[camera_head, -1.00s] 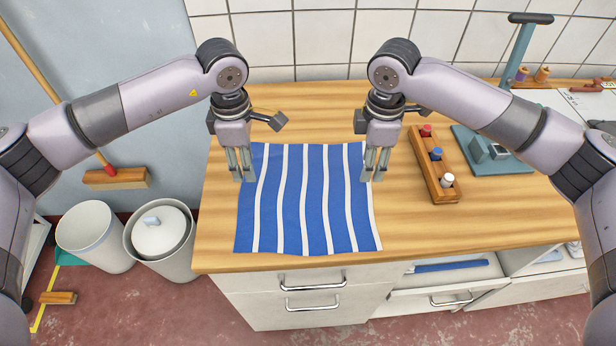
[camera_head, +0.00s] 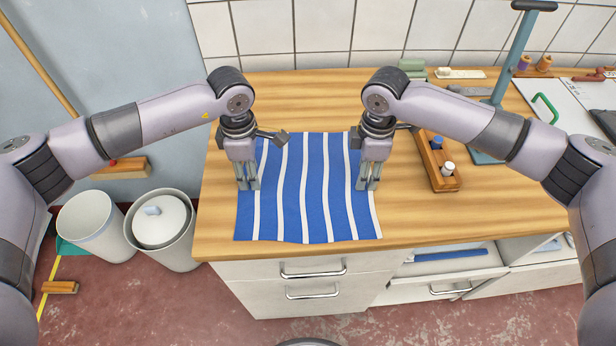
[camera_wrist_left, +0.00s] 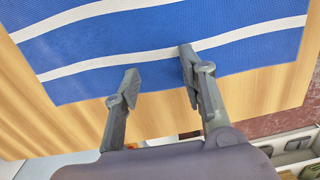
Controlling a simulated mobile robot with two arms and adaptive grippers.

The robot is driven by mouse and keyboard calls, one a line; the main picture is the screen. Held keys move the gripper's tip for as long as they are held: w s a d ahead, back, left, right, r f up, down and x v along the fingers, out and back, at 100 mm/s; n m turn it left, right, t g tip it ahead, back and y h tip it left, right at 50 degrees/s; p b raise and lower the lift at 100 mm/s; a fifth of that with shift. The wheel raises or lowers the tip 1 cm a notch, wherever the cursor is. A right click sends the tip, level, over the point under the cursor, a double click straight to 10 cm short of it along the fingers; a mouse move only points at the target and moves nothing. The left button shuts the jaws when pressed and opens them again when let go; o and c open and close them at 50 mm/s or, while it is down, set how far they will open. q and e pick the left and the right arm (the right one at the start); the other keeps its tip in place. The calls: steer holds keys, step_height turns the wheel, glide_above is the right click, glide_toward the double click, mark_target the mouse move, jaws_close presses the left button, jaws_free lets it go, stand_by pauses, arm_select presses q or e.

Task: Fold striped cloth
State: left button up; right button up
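The blue cloth with white stripes (camera_head: 312,190) lies flat and spread out on the wooden counter. My left gripper (camera_head: 248,187) is above the cloth's left edge, about midway along it. In the left wrist view its two fingers (camera_wrist_left: 158,66) stand apart over the cloth's edge with nothing gripped; the cloth (camera_wrist_left: 120,35) lies flat beneath them. My right gripper (camera_head: 367,187) points down over the cloth's right part, near its right edge. Its fingers show a gap and hold no visible fabric. I cannot tell whether either gripper's tips touch the cloth.
The wooden counter (camera_head: 300,90) is clear behind the cloth. A wooden holder with bottles (camera_head: 436,166) and a teal stand (camera_head: 511,60) are to the right. White drawers (camera_head: 312,283) are below the front edge. Two bins (camera_head: 90,225) stand on the floor at left.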

arm_select(q)
steer(key=shift+c, duration=0.3)
arm_select(e)
steer(key=shift+c, duration=0.3)
arm_select(q)
steer(key=shift+c, duration=0.7)
arm_select(e)
steer(key=shift+c, duration=0.7)
arm_select(q)
steer(key=shift+f, duration=0.15)
jaws_close()
arm_select(e)
steer(key=shift+f, duration=0.15)
jaws_close()
